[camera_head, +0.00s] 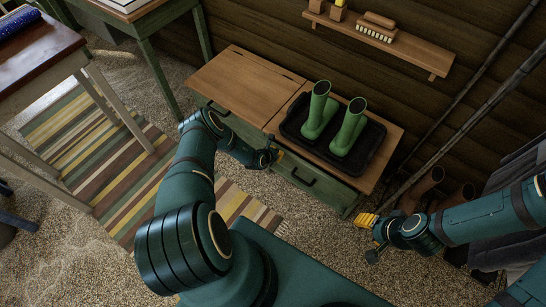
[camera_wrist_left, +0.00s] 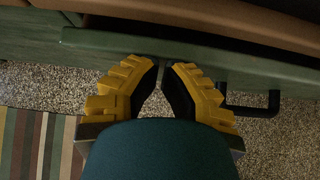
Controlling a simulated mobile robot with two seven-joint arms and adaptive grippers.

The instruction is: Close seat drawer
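The wooden bench (camera_head: 246,78) has a green drawer front with a dark handle (camera_head: 303,179) under its right half. In the left wrist view, the green drawer front (camera_wrist_left: 215,67) crosses the top, with its dark handle (camera_wrist_left: 252,108) at right. It appears to stand slightly out from the seat edge; how far is hard to tell. My left gripper (camera_head: 278,156) is at the left end of this drawer front. Its yellow fingers (camera_wrist_left: 162,68) nearly meet at the tips with nothing between them; contact is unclear. My right gripper (camera_head: 366,220) is low, off the bench's right end.
Green boots (camera_head: 349,130) stand in a black tray (camera_head: 292,128) on the seat. A wall shelf (camera_head: 385,42) hangs behind. Brown boots (camera_head: 425,185) and poles stand at right. A striped rug (camera_head: 110,170) lies on the pebbly floor at left, near a green table (camera_head: 160,18).

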